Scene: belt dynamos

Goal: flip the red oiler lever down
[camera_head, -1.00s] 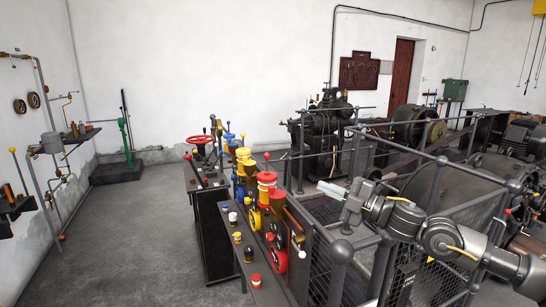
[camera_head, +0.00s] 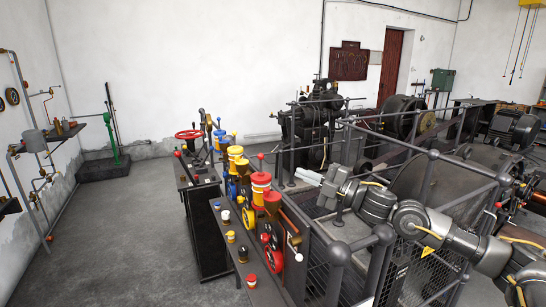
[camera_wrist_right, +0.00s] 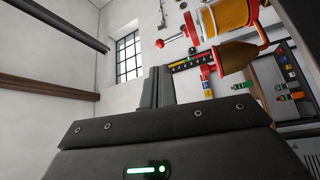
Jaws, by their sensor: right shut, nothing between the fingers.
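The red oiler (camera_head: 261,183) stands on the front row of the control bench in the head view. Its lever (camera_head: 261,157) has a red ball knob and sticks up above the oiler's cap. In the right wrist view the lever (camera_wrist_right: 172,39) projects from the red cap of the oiler, which has an amber glass (camera_wrist_right: 225,16). My right gripper (camera_head: 308,177) is shut and empty, to the right of the oiler and apart from it. Its fingers (camera_wrist_right: 158,88) show in the wrist view below the lever knob, not touching it. My left gripper is not in view.
Yellow (camera_head: 236,158) and blue oilers stand in the same row behind the red one. A red handwheel (camera_head: 189,134) tops the bench's far end. A railing (camera_head: 400,148) runs close under my right arm. The floor left of the bench is clear.

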